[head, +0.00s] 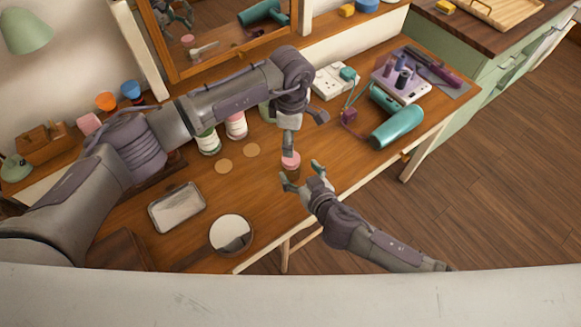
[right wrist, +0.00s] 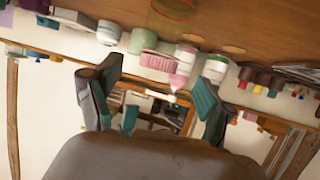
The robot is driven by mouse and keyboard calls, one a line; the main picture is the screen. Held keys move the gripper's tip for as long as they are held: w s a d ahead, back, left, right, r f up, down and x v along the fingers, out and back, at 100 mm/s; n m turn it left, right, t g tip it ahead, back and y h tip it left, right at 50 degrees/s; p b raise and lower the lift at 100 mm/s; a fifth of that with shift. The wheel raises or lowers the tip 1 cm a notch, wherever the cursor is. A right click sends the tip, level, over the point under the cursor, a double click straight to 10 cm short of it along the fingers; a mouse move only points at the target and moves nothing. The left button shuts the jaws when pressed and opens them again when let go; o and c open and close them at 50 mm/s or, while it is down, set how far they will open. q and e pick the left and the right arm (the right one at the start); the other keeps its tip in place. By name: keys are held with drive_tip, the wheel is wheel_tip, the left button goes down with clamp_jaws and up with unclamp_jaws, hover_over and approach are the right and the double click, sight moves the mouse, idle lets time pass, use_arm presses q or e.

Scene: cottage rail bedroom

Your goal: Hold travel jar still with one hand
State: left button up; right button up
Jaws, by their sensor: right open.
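The travel jar, a small brownish jar with a pink lid (head: 290,160), stands near the front edge of the wooden table (head: 278,203). My right gripper (head: 303,174) is open and faces the jar from the front right; one fingertip overlaps the jar's lower part in the picture. I cannot tell whether they touch. In the right wrist view, the open fingers (right wrist: 155,100) have nothing held between them. My left gripper (head: 300,130) hangs over the jar, with one finger pointing down at the lid. Whether it touches the lid or is closed is unclear.
A teal hair dryer (head: 397,127) and a lilac tray (head: 399,88) lie to the right. White jars (head: 208,141) stand behind the left arm. Two round discs (head: 223,166), a metal tray (head: 176,207) and a round mirror (head: 230,233) lie to the left.

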sight(295, 166)
drive_tip(key=shift+x, duration=3.15)
drive_tip(key=shift+s, duration=0.1)
clamp_jaws()
